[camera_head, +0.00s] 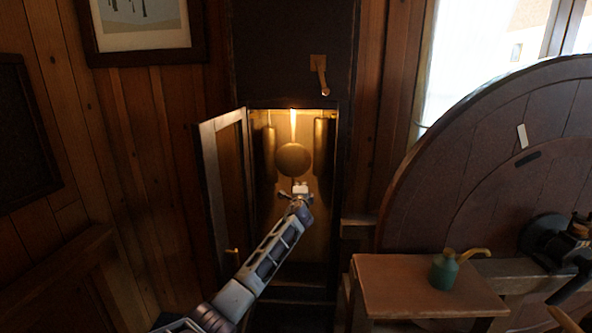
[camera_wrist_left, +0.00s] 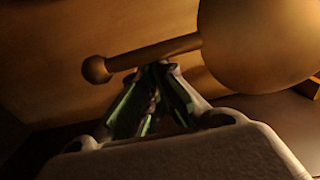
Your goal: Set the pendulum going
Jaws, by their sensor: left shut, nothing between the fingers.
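The pendulum's round brass bob (camera_head: 293,159) hangs in the lit clock case (camera_head: 342,200), below its bright rod (camera_head: 293,125). The case door (camera_head: 207,180) stands open to the left. My left gripper (camera_head: 300,187) is inside the opening, just below the bob. In the left wrist view the bob (camera_wrist_left: 262,45) fills the upper right, and a thin stem with a small ball end (camera_wrist_left: 97,70) sticks out from it. My left gripper's fingertips (camera_wrist_left: 157,70) are together and empty, right at this stem. I cannot tell whether they touch it. My right gripper is not in view.
Brass cylinders hang left (camera_head: 268,145) and right (camera_head: 320,142) of the pendulum. A crank (camera_head: 321,78) is on the case front above. At right are a large wooden wheel (camera_head: 440,190) and a small bench (camera_head: 410,285) with a green oil can (camera_head: 445,270).

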